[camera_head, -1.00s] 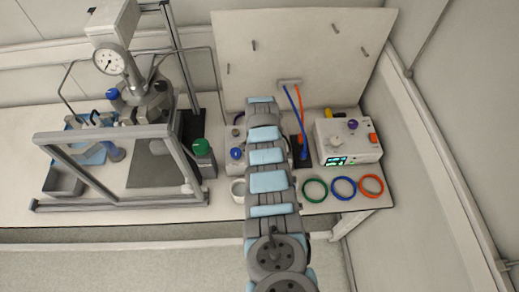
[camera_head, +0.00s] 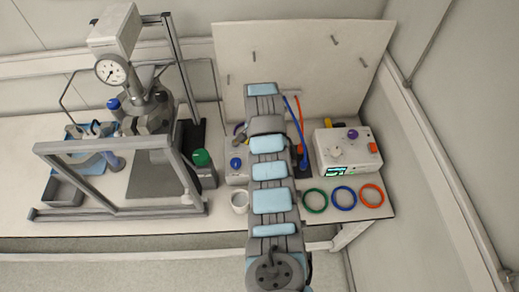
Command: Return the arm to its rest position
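My arm (camera_head: 270,180) rises from the bottom middle of the picture and reaches up over the bench. Its grey and light blue links cover part of the bench and of the equipment behind. My gripper is not visible in this view; only arm links show, the topmost in front of the white back panel (camera_head: 300,40).
The reactor (camera_head: 150,110) with its gauge stands behind a grey frame (camera_head: 120,145) at left. A green-capped bottle (camera_head: 203,168) stands beside it. A white control box (camera_head: 347,150) and green (camera_head: 315,201), blue (camera_head: 343,196) and orange (camera_head: 371,194) rings lie right of my arm.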

